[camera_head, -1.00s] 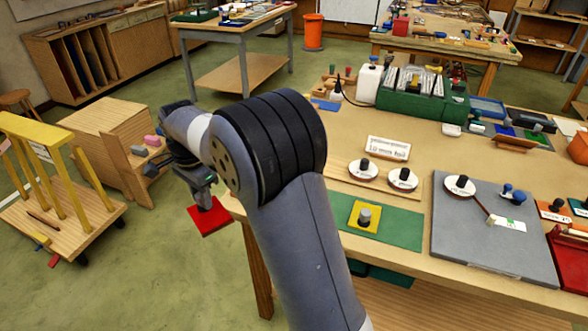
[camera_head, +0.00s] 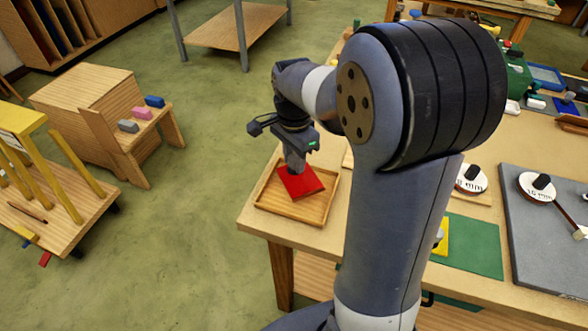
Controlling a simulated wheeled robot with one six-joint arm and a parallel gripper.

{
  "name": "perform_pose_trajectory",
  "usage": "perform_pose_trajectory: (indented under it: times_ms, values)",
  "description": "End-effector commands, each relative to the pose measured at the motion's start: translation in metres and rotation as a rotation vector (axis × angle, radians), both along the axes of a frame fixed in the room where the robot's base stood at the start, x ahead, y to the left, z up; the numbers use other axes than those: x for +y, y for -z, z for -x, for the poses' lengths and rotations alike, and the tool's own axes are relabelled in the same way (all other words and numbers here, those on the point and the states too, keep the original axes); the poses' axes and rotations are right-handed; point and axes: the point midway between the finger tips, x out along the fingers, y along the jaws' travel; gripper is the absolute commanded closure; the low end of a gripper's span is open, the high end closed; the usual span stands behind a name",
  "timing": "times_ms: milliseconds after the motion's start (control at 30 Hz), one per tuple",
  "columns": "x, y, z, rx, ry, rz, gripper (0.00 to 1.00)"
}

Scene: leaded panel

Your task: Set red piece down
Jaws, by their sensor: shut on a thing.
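The red piece (camera_head: 301,184) is a flat red square held under my gripper (camera_head: 295,163). My gripper is shut on it, and the knob or part it grips is mostly hidden by the fingers. The red piece is over a shallow wooden tray (camera_head: 270,201) at the left corner of the workbench (camera_head: 258,229). I cannot tell whether the piece touches the tray floor or hangs just above it.
A yellow piece (camera_head: 442,243) on a green mat (camera_head: 474,246) is partly hidden behind my arm. A small wooden stand (camera_head: 136,130) with coloured blocks and a yellow-posted cart (camera_head: 60,195) stand on the floor at left.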

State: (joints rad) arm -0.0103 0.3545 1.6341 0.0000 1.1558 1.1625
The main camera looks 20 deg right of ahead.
Motion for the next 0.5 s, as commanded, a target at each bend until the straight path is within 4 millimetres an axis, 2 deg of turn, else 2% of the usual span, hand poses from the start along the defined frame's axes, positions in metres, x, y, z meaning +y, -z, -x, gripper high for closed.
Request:
perform_pose_trajectory:
  times_ms: [300, 500]
  values:
    - [0.000, 0.038, 0.001, 0.002, 0.000, 0.000, 0.92]
    - [0.000, 0.039, 0.000, -0.001, 0.000, 0.001, 0.92]
